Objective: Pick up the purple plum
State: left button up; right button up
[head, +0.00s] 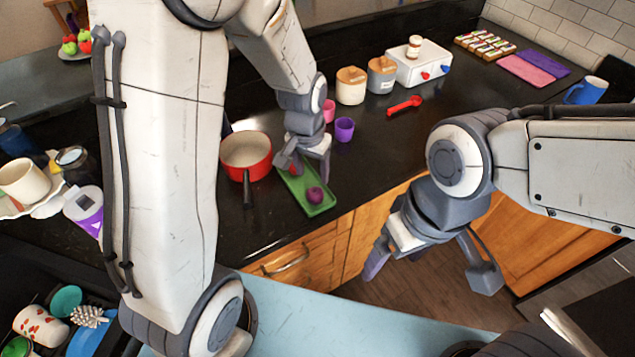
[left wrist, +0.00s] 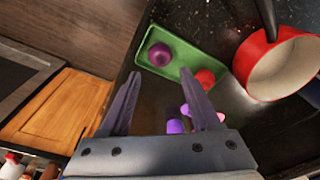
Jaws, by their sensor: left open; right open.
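The purple plum (head: 314,195) sits at the near end of a green tray (head: 323,208) on the dark counter. In the left wrist view the plum (left wrist: 160,54) lies on the tray (left wrist: 182,49), just beyond my fingertips. A red round fruit (left wrist: 205,77) lies on the same tray; in the head view it is partly hidden by my gripper. My left gripper (head: 304,170) is open and empty, above the tray and just behind the plum. My right gripper (head: 430,272) is open and empty, in front of the wooden cabinets, away from the tray.
A red pot (head: 246,150) with a dark handle stands close left of the tray. A purple cup (head: 344,129) and a pink cup (head: 328,111) stand behind it. A red scoop (head: 405,105) and canisters (head: 351,86) are further back. The counter right of the tray is clear.

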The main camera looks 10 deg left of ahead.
pick_arm(q)
send_over(315, 191)
jog(key=s, duration=0.1)
notch_tip(315, 191, down, 4)
jog(key=shift+f, duration=0.2)
jog(key=f, duration=0.1)
jog(key=f+p, duration=0.1)
jog(key=f, duration=0.1)
jog(key=f+p, duration=0.1)
jog(key=shift+w+f, duration=0.2)
jog(key=shift+w, duration=0.1)
jog(key=shift+w+f, duration=0.1)
jog(key=shift+f, duration=0.25)
grip_shut()
jog(key=shift+r, duration=0.1)
